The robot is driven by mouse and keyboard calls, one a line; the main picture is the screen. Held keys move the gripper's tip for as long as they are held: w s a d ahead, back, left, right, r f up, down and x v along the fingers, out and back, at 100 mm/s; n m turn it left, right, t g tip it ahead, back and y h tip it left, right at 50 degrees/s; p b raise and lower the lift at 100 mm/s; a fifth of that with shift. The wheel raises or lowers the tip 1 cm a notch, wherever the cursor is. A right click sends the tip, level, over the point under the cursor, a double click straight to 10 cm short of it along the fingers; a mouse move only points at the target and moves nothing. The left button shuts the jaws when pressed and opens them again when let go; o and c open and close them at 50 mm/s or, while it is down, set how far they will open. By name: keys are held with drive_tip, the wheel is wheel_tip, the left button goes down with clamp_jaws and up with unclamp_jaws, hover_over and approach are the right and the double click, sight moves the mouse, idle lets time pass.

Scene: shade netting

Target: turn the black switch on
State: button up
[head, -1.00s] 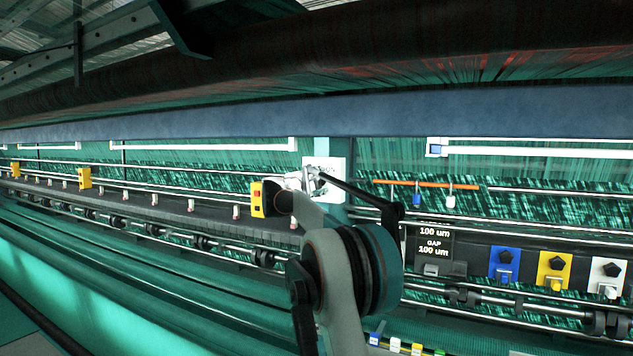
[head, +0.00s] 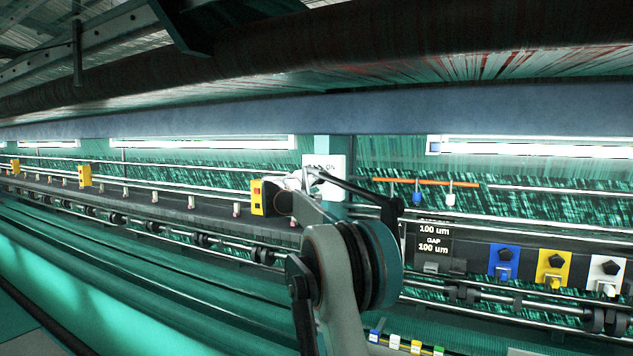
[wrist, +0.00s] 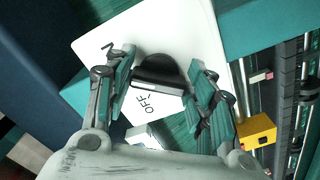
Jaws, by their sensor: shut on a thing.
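The black switch (wrist: 158,72) is a dark rounded knob with a pale flat edge on a white plate (wrist: 190,32). The word OFF is printed beside it in the wrist view. My gripper (wrist: 162,66) has one finger on each side of the knob and is shut on it. In the head view my gripper (head: 312,180) is at the white plate (head: 337,163), where the word ON partly shows; the knob is hidden there behind the gripper and arm.
An orange rail (head: 425,182) has hanging tags. A long blue beam (head: 480,112) crosses above.

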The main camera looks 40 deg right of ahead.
drive_tip(key=shift+m, duration=0.6)
drive_tip(key=o, duration=1.1)
drive_tip(key=shift+c, duration=0.2)
drive_tip(key=shift+w, duration=0.1)
drive_tip(key=shift+a, duration=0.1)
drive_tip(key=v, duration=1.2)
drive_tip(key=shift+f, duration=0.15)
